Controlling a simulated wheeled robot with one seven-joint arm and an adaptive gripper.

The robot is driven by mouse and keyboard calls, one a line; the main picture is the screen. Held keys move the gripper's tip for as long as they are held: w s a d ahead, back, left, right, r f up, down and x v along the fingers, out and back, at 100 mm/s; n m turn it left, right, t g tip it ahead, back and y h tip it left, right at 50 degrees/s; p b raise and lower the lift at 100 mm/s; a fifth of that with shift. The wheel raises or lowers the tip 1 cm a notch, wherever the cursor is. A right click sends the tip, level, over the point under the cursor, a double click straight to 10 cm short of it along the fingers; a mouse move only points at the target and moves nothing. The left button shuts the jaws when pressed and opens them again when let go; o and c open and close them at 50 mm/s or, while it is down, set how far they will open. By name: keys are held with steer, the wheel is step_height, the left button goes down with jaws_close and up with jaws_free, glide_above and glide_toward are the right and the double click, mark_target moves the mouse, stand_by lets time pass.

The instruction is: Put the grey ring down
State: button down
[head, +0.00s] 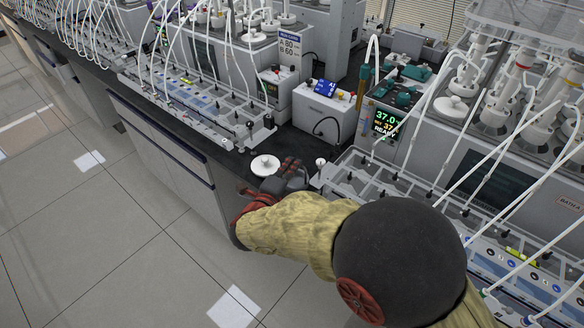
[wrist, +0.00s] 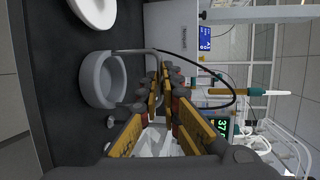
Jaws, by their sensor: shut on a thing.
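The grey ring (wrist: 88,82) shows in the wrist view as a short, thick-walled grey band with a thin grey loop handle on its right side. My gripper (wrist: 160,85) has its yellow-and-dark fingers closed around the far part of this handle. The ring's round body hangs out to the left of the fingers. The dark bench top lies behind it; I cannot tell whether the ring touches it. In the head view my gripper (head: 291,168) is low over the bench edge, and the ring is not clearly distinguishable there.
A white round lid-like disc (head: 265,165) lies on the black bench beside my gripper and shows in the wrist view (wrist: 95,8). A white box (head: 323,108) stands behind. Racks with tubes flank the narrow clear strip. A readout unit (head: 385,121) is at the right.

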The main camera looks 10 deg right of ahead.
steer(key=shift+f, duration=0.15)
steer(key=c, duration=2)
jaws_free()
steer(key=shift+c, duration=0.2)
steer(key=p+v, duration=0.4)
steer(key=v, duration=0.8)
steer(key=w+a+r+n+y, duration=0.3)
steer(key=w+r+n+y, duration=0.3)
steer(key=r, duration=0.2)
step_height(320, 180, up, 6)
steer(key=s+n+g+y, duration=0.1)
steer(key=s+n+y, duration=0.1)
steer(key=n+y, duration=0.4)
steer(key=s+d+f+n+g+h, duration=0.1)
steer(key=s+d+n+g+h, duration=0.3)
steer(key=s+d+n+g, duration=0.3)
steer(key=s+d+n, duration=0.5)
steer(key=s+d, duration=0.8)
steer(key=s, duration=0.4)
steer(key=shift+d+f+h, duration=0.4)
